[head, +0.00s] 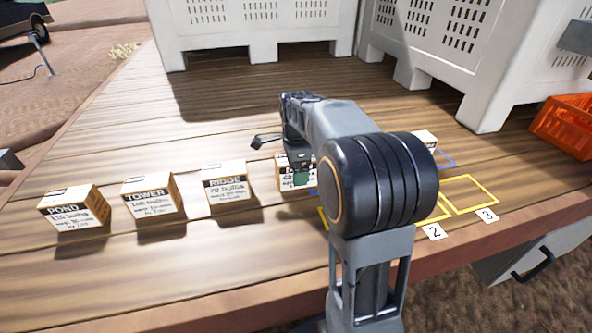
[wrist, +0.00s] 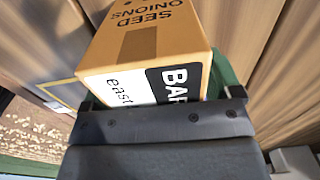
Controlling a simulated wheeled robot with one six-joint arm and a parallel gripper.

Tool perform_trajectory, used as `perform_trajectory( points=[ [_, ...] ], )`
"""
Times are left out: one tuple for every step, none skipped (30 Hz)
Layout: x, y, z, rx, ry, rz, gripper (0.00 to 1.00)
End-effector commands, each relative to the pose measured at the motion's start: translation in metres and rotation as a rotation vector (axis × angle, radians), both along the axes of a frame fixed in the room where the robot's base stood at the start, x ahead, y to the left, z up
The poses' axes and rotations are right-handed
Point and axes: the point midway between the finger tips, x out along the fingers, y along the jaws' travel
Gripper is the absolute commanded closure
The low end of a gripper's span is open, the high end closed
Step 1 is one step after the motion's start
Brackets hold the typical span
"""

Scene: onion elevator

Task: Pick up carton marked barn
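The carton marked barn (wrist: 150,60) fills the middle of the wrist view. Its top reads SEED ONIONS, and its label shows BAR and east, the rest cut off by my gripper (wrist: 162,100). In the head view a carton (head: 284,178) stands on the deck, its label mostly hidden behind my gripper (head: 301,172). My gripper is right at this carton, with a green part beside it. Whether the fingers press on the carton or stand apart from it cannot be told.
Cartons marked POND (head: 72,212), TOWER (head: 150,200) and RIDGE (head: 230,187) stand in a row to the left. Another carton (head: 427,138) is partly hidden behind my arm. Yellow squares (head: 470,195) lie at right. White bins (head: 255,25) and an orange crate (head: 565,125) stand behind.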

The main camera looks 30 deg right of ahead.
Motion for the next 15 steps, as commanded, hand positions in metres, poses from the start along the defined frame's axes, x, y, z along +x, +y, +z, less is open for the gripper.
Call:
perform_trajectory(
  points=[
    [0.0000, 0.0000, 0.0002, 0.000, 0.000, 0.000, 0.21],
    [0.0000, 0.0000, 0.0002, 0.000, 0.000, 0.000, 0.24],
    [0.0000, 0.0000, 0.0003, 0.000, 0.000, 0.000, 0.27],
    [0.0000, 0.0001, 0.0003, 0.000, 0.000, 0.000, 0.30],
    [0.0000, 0.0001, 0.0003, 0.000, 0.000, 0.000, 0.33],
    [0.0001, 0.0001, 0.0003, 0.000, 0.000, 0.000, 0.37],
    [0.0000, 0.0001, 0.0003, 0.000, 0.000, 0.000, 0.40],
    [0.0000, 0.0001, 0.0003, 0.000, 0.000, 0.000, 0.43],
    [0.0001, 0.0001, 0.0004, 0.000, 0.000, 0.000, 0.47],
    [0.0001, 0.0002, 0.0004, 0.000, 0.000, 0.000, 0.49],
    [0.0000, 0.0002, 0.0004, 0.000, -0.001, 0.000, 0.52],
    [0.0000, 0.0002, 0.0004, 0.000, -0.001, 0.000, 0.56],
    [0.0001, 0.0002, 0.0004, 0.000, -0.001, 0.000, 0.59],
    [0.0001, 0.0002, 0.0004, 0.000, -0.001, 0.000, 0.62],
    [0.0001, 0.0002, 0.0004, 0.000, -0.001, 0.000, 0.66]
  ],
)
